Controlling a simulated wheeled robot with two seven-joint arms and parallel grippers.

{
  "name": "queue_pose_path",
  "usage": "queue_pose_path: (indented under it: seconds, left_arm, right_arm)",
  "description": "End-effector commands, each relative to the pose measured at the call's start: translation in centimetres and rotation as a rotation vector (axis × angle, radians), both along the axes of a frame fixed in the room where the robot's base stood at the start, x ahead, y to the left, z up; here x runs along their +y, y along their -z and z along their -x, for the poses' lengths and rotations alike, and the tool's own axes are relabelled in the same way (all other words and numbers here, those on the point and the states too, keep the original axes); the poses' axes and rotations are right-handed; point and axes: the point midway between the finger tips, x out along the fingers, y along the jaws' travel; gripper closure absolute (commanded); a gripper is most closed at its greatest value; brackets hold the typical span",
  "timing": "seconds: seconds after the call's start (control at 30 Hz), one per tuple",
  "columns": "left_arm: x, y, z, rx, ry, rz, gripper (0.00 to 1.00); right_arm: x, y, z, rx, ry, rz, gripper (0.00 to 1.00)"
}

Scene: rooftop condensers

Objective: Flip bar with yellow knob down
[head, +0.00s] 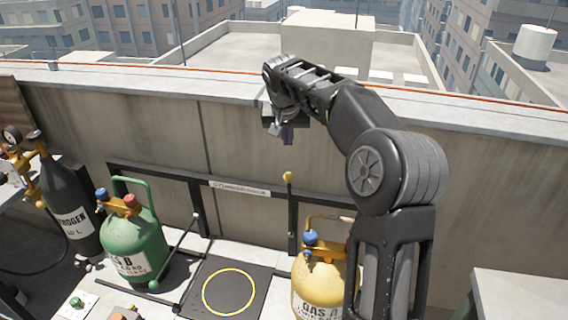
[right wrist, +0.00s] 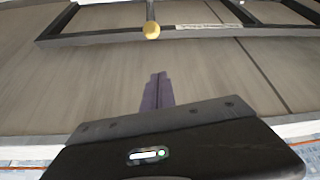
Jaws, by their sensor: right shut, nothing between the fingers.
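The yellow knob (head: 289,177) tops a dark bar (head: 292,225) that stands upright by the rack frame at the wall, left of the yellow cylinder. In the right wrist view the yellow knob (right wrist: 151,30) is at the top, with part of its bar above it. My right gripper (head: 287,138) is above the knob in the head view, apart from it. Its fingers (right wrist: 158,90) are together with nothing between them, pointing toward the knob's side with a gap. My left gripper is not in view.
A yellow gas cylinder (head: 318,285) stands right of the bar, partly behind my right arm. A green cylinder (head: 132,245) stands left, beside a lowered bar with a green knob (head: 153,285). A black mat with a yellow ring (head: 228,268) lies empty between. The parapet wall (head: 480,160) runs behind.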

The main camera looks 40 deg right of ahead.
Motion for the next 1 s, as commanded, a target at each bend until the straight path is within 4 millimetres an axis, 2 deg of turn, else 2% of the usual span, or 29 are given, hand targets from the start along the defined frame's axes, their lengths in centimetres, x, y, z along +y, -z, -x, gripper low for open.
queue_pose_path:
  seconds: [0.3,0.47,0.67,0.97,1.0]
  left_arm:
    - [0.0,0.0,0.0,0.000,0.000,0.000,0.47]
    - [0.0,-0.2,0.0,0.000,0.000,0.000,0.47]
    - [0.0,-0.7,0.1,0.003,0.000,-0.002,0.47]
    - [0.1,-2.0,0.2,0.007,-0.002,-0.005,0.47]
    - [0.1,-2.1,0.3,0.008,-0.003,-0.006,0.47]
  right_arm:
    - [0.0,0.2,-0.1,0.001,-0.001,0.000,1.00]
    - [-0.3,0.9,-0.3,0.003,-0.001,-0.001,1.00]
    - [-1.1,3.4,-1.2,0.006,-0.002,-0.001,1.00]
    - [-3.0,8.9,-3.2,0.006,-0.001,-0.003,1.00]
    - [-2.9,9.0,-3.1,0.001,-0.003,-0.002,1.00]
